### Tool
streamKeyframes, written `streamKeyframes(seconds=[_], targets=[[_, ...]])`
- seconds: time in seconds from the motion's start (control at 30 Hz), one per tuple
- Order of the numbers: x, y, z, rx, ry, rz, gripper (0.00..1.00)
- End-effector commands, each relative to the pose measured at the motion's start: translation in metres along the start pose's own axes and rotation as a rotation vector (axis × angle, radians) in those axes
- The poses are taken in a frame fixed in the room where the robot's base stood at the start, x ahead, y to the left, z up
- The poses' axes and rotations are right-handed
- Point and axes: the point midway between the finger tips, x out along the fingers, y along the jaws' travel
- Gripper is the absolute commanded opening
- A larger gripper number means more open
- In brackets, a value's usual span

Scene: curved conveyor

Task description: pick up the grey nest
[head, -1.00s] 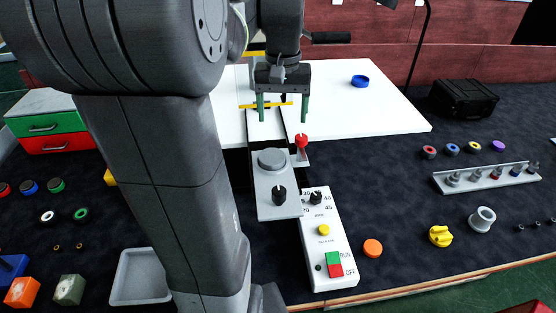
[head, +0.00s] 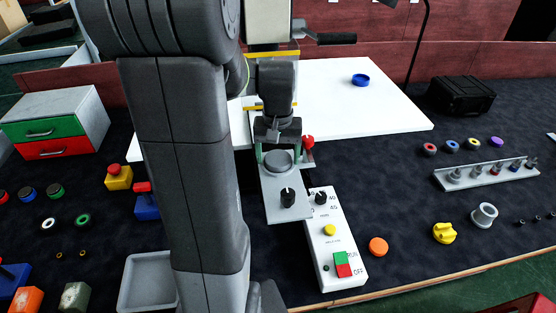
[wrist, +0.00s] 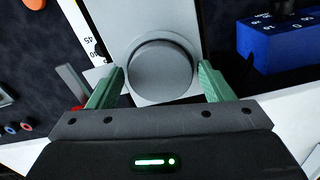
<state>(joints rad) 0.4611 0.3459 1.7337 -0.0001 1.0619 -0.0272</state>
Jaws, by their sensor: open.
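The grey nest seems to be the round grey disc (head: 277,161) on a grey plate (head: 275,196) at the near end of the conveyor. It also shows in the wrist view (wrist: 160,72), where its near edge is close to the gripper body. My gripper (head: 278,152) is open and points down over the disc. In the wrist view its green fingers (wrist: 161,80) stand on either side of the disc, with a gap on both sides. I cannot tell how far the fingertips are above the plate.
A red knob (head: 308,142) is close on the right. A white control box (head: 334,243) lies in front. A grey ring (head: 484,215) and a grey tray (head: 147,280) are farther off.

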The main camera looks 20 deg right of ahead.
Motion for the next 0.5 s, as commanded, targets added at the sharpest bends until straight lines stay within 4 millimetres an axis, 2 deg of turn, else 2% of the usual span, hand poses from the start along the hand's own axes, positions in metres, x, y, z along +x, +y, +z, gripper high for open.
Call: streamKeyframes(seconds=[0.23,0.4,0.5], targets=[[0.0017,0.0001,0.0001,0.0,0.0,0.0,0.72],[0.0015,0.0001,0.0001,0.0,0.0,0.0,0.39],[0.0013,0.0002,0.0,0.0,0.001,0.0,0.39]])
